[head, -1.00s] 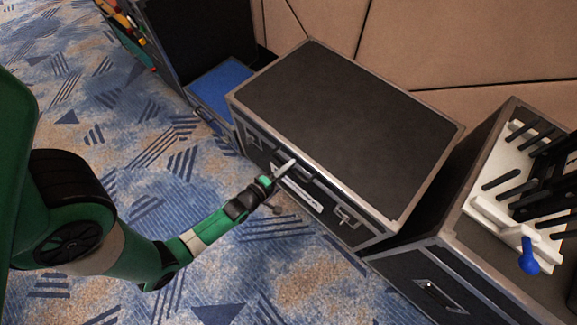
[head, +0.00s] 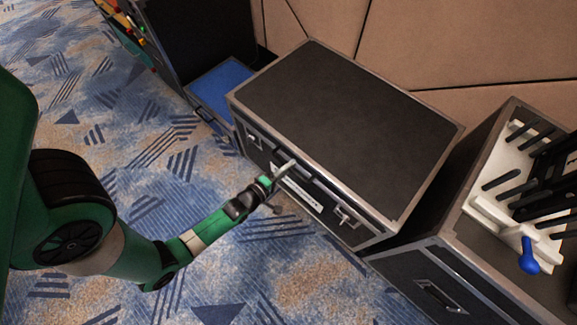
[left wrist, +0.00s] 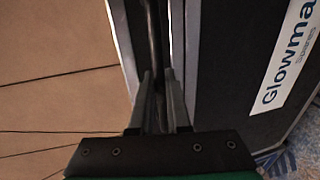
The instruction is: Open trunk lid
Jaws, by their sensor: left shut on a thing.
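The black trunk (head: 270,180) with metal edging stands on the carpet, its flat lid (head: 345,115) down. Its front has latches and a white label; in the left wrist view the trunk front (left wrist: 225,70) shows the label with "Glowma" lettering. My left gripper (head: 287,170) is at the middle of the front, just under the lid's metal edge. In the left wrist view its fingers (left wrist: 158,95) are shut on a dark handle bar (left wrist: 153,35) along the lid edge. The fingers partly hide the bar. My right gripper is not in view.
A second case (head: 440,285) stands close on the right, with a white rack (head: 490,205) of dark tools and a blue-handled piece on top. A blue-topped low case (head: 222,88) is at the back left. A beige panelled wall (head: 470,40) rises close behind the trunk.

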